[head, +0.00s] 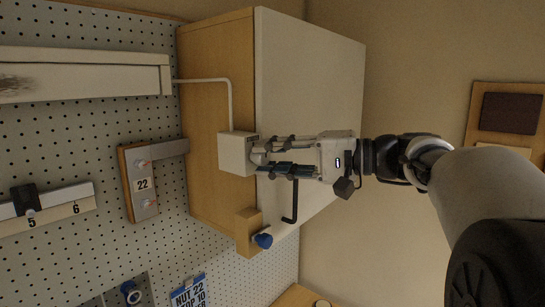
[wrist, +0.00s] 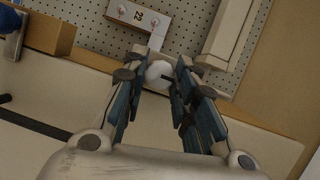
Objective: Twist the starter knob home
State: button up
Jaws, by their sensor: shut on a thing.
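The starter knob (wrist: 158,71) is a small white rounded piece with a dark mark on its face, between my fingertips in the wrist view. My gripper (wrist: 162,68) is shut on it, one finger on each side. In the head view my gripper (head: 261,157) reaches from the right to a small white box (head: 236,153) on the cabinet's wooden face. The fingers largely hide the knob there. I cannot tell how far the knob is turned.
A white conduit (head: 231,100) runs from the box to a long lamp fixture (head: 85,75). A black hooked handle (head: 294,202) and a wooden block (head: 247,229) with a blue knob (head: 263,241) are close below my gripper. A plate marked 22 (head: 142,184) hangs on the pegboard.

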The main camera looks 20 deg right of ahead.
dwell(0.3)
jog(key=o, duration=1.1)
jog(key=shift+c, duration=0.2)
jog(key=shift+d, duration=0.1)
jog(key=v, duration=1.2)
